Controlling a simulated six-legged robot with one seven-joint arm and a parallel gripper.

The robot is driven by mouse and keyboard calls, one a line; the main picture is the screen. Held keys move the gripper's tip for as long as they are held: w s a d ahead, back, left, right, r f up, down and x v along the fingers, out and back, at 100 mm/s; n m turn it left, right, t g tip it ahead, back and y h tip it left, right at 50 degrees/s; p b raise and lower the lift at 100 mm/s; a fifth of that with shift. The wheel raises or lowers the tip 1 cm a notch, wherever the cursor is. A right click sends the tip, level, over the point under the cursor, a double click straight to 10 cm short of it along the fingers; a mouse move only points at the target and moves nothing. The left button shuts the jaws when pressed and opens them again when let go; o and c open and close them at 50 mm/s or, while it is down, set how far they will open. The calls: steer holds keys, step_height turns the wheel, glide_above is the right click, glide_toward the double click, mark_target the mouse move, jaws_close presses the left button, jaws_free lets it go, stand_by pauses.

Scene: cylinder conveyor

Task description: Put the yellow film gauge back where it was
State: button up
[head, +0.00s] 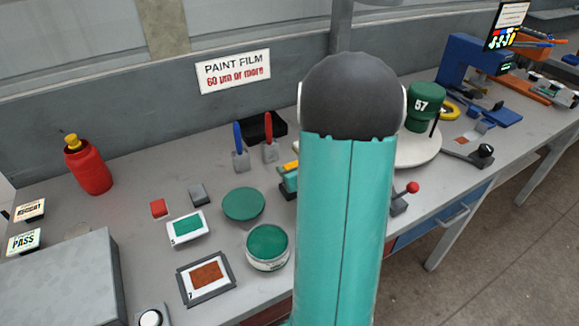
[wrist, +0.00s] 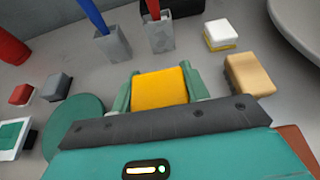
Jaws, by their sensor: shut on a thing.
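The yellow film gauge (wrist: 160,88) is between the two green fingers of my gripper (wrist: 160,84) in the wrist view, and the gripper is shut on it. In the head view a bit of the yellow gauge (head: 291,166) shows at the top of my gripper (head: 288,182), just left of my arm, which hides the rest. I cannot tell whether the gauge touches the bench. A green round disc (head: 243,204) lies to the left of the gripper; it also shows in the wrist view (wrist: 75,117).
Blue-handled (head: 239,145) and red-handled (head: 269,138) tools stand behind the gripper, near a black tray (head: 254,128). A green paint can (head: 267,250) stands in front. A tan block (wrist: 248,75) and a white-and-yellow block (wrist: 221,35) are right of the gauge in the wrist view.

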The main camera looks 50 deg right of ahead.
steer(key=shift+w+f, duration=0.1)
steer(key=shift+f, duration=0.2)
steer(key=shift+r, duration=0.1)
steer(key=o, duration=1.1)
